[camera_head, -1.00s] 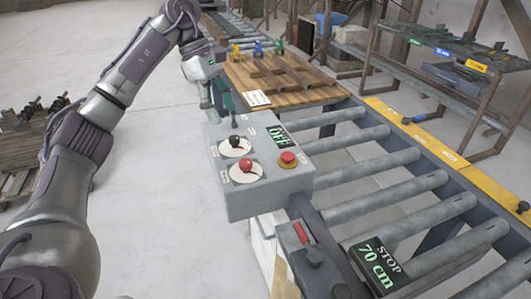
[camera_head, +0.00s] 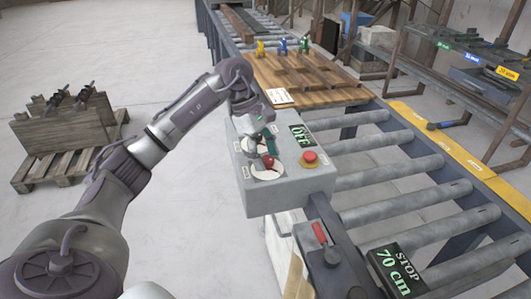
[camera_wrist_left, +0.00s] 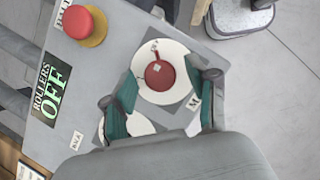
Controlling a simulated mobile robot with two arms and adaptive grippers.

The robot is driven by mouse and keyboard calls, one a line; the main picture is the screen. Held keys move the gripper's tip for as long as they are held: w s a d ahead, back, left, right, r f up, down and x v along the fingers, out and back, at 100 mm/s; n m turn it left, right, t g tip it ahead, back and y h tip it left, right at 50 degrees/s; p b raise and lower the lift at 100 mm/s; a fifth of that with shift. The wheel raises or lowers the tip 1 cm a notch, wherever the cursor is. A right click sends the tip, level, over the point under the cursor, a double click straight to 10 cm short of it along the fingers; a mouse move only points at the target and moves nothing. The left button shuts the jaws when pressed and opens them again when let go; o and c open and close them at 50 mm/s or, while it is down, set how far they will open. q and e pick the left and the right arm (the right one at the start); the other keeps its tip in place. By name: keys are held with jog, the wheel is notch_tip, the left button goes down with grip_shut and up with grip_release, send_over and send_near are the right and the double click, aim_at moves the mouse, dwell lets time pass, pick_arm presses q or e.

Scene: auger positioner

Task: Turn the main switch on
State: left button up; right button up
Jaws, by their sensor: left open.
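A grey control box (camera_head: 290,198) stands beside the roller conveyor. Its top has a red round knob on a white dial (camera_head: 268,176), taken as the main switch; the wrist view shows this red knob (camera_wrist_left: 160,74) beside a label starting with "M". A second white dial (camera_wrist_left: 128,124) is partly hidden by my gripper. The display (camera_head: 301,137) reads OFF, and "ROLLERS OFF" in the wrist view (camera_wrist_left: 48,92). My left gripper (camera_head: 268,153) is open over the box, its green fingers (camera_wrist_left: 162,92) on either side of the red knob, without a visible grip. My right gripper is out of view.
A red push button on a yellow base (camera_head: 310,158) sits right of the dials. A red-handled lever (camera_head: 319,233) and a "STOP 70 cm" display (camera_head: 392,270) are in front. Conveyor rollers (camera_head: 400,185) run to the right. A pallet (camera_head: 60,165) stands on the open floor at left.

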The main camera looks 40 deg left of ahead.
pick_arm(q)
jog(key=shift+f, duration=0.1)
grip_shut()
dwell(0.4)
jog(key=n+t+b, duration=0.1)
jog(key=n+b, duration=0.1)
jog(key=shift+f+n, duration=0.1)
jog(key=shift+n, duration=0.3)
jog(key=n, duration=0.2)
jog(key=n+t+y+b, duration=0.1)
jog(key=n, duration=0.1)
jog(key=shift+s+d+n+t+b, duration=0.1)
jog(key=shift+s+n+t+b, duration=0.05)
jog(key=shift+n+t+b, duration=0.15)
jog(key=n+y, duration=0.1)
jog(key=n, duration=0.1)
jog(key=n+t+y+b, duration=0.1)
jog(key=n, duration=0.2)
jog(key=shift+d, duration=0.1)
jog(key=shift+d+n+t+y+b, duration=0.15)
jog(key=shift+n+y+b, duration=0.25)
jog(key=shift+n, duration=0.95)
jog(key=shift+a+n+t+y+b, duration=0.15)
jog(key=shift+n+y, duration=0.45)
jog(key=shift+n, duration=0.75)
